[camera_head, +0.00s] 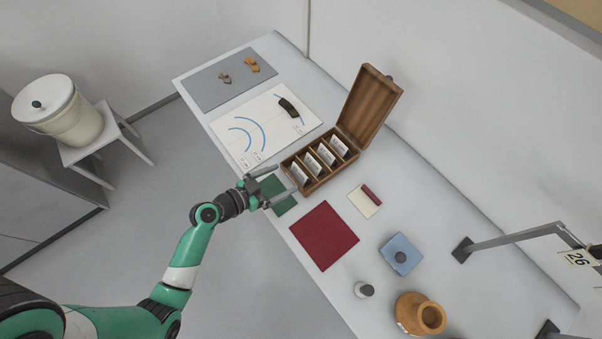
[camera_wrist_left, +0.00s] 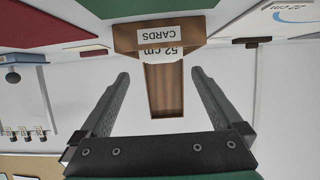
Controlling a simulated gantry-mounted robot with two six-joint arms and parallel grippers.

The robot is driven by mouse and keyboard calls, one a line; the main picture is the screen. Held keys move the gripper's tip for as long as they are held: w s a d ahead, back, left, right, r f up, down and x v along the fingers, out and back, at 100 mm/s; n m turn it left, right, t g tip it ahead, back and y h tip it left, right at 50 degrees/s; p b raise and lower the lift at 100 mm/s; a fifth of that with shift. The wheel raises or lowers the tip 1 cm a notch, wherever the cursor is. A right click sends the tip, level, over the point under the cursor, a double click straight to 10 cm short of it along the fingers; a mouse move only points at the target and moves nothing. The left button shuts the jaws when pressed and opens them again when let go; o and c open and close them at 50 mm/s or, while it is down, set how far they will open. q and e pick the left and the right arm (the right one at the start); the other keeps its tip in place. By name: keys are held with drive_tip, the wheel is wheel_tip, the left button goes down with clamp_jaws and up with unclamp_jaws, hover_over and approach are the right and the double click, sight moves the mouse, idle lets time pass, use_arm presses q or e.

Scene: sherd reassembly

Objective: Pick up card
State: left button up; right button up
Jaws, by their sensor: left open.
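The open wooden card box (camera_head: 318,188) stands at the table's middle with its lid (camera_head: 370,105) raised. Several white cards (camera_head: 312,163) stand upright in its compartments. My left gripper (camera_head: 284,180) is open and empty, just in front of the box and over the green mat (camera_head: 285,206). Its two fingers (camera_wrist_left: 160,75) are spread apart in the wrist view, with the box ahead of them. My right gripper is not in view.
Brown sherds (camera_head: 252,66) lie on a grey mat (camera_head: 205,92).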

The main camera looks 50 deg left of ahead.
sight(300, 170)
use_arm(q)
drive_tip(key=x, duration=0.3)
drive_tip(key=shift+w, duration=0.2)
drive_tip(key=shift+w+f+b, duration=0.3)
drive_tip(key=shift+b, duration=0.05)
drive_tip(key=b+x, duration=0.1)
drive_tip(key=x, duration=0.3)
drive_tip(key=shift+w, duration=0.3)
drive_tip(key=shift+s, duration=0.1)
drive_tip(key=c, duration=1)
drive_tip(key=shift+r, duration=0.1)
drive_tip(key=shift+r+p, duration=0.4)
drive_tip(key=shift+r, duration=0.1)
wheel_tip(300, 170, up, 3)
drive_tip(key=shift+f+p, duration=0.1)
drive_tip(key=shift+p, duration=0.75)
drive_tip(key=s+d+r+p, duration=0.8)
drive_tip(key=d+r, duration=0.1)
drive_tip(key=d, duration=0.2)
drive_tip(key=shift+s+d, duration=0.15)
